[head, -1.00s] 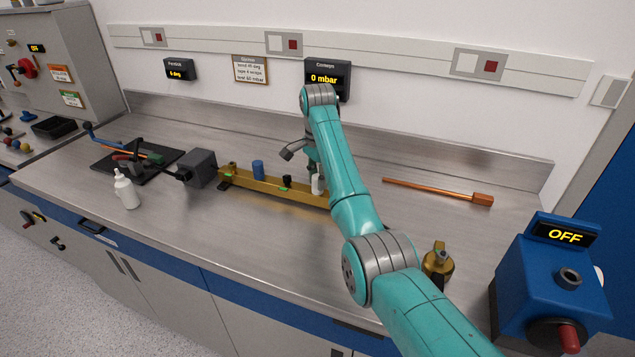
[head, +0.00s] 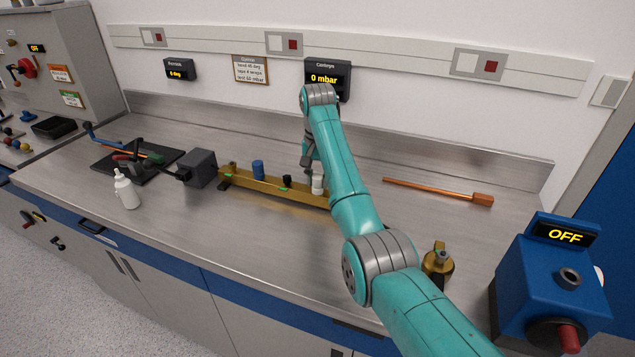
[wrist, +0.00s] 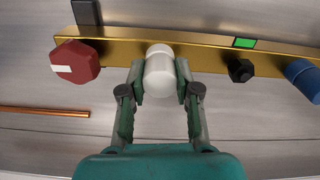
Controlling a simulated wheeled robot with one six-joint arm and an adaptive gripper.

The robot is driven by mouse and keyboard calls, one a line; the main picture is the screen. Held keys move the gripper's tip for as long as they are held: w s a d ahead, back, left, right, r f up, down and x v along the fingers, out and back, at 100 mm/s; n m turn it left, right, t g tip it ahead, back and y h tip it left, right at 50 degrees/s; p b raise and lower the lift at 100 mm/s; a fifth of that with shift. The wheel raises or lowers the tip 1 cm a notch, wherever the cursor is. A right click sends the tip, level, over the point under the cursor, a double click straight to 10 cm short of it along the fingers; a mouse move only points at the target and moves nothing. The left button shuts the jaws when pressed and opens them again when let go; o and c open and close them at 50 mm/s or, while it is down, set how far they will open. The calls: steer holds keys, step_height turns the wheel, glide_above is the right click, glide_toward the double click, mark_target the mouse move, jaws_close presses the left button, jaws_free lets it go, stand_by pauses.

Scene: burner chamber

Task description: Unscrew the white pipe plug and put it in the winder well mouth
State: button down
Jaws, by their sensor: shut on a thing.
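The white pipe plug (head: 317,186) stands upright at the right end of the visible part of the brass bar on the bench; it also shows in the wrist view (wrist: 160,68). My gripper (wrist: 160,86) is shut on it, with one finger pad on each side. In the head view, my gripper (head: 316,170) is partly hidden behind my arm. The winder is not labelled; the blue box (head: 552,272) at right reads OFF and has a dark round opening (head: 569,277) on top, but I cannot tell whether that is the well mouth.
The brass bar (wrist: 210,58) also carries a red hexagonal cap (wrist: 76,62), a black knob (wrist: 240,70) and a blue cap (wrist: 303,79). A copper rod (head: 430,191) lies behind. A brass fitting (head: 437,262) and white bottle (head: 126,190) stand on the bench.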

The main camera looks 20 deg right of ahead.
steer(key=n, duration=1.1)
steer(key=c, duration=0.7)
jaws_free()
steer(key=shift+c, duration=0.2)
steer(key=m, duration=0.4)
steer(key=shift+m, duration=0.3)
steer(key=m, duration=0.4)
steer(key=shift+m, duration=1.5)
